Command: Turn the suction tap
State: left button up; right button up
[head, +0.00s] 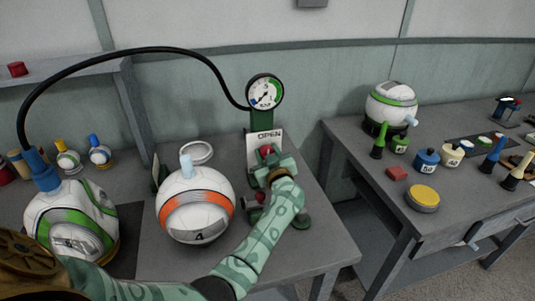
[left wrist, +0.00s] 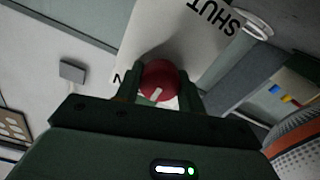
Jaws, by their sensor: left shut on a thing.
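The suction tap is a red knob (left wrist: 159,81) in front of a white plate (left wrist: 168,32). The knob bears a pale pointer mark. My left gripper (left wrist: 160,92) is shut on the knob, one finger on each side. In the head view my left gripper (head: 270,163) covers most of the knob. A round gauge (head: 265,92) stands above the plate on a green post. My right gripper does not show.
A white and orange ball (head: 195,205) stands left of my left arm. A green and white ball (head: 70,220) at the far left joins a black hose (head: 120,52) arching to the gauge. A second table (head: 400,200) at right holds another ball (head: 391,104) and small pots.

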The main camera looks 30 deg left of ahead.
pick_arm(q)
jog(key=shift+n+p, duration=0.5)
jog(key=shift+n, duration=1.5)
jog(key=n+p, duration=0.1)
jog(key=n, duration=0.1)
jog(key=shift+n, duration=0.4)
jog(key=n, duration=0.2)
jog(key=shift+d+f+n, duration=0.1)
jog(key=shift+n, duration=0.2)
jog(key=n, duration=0.4)
jog(key=shift+n, duration=0.3)
jog(key=shift+n+b, duration=0.5)
jog(key=shift+n, duration=1.4)
jog(key=o, duration=1)
jog(key=shift+c, duration=0.2)
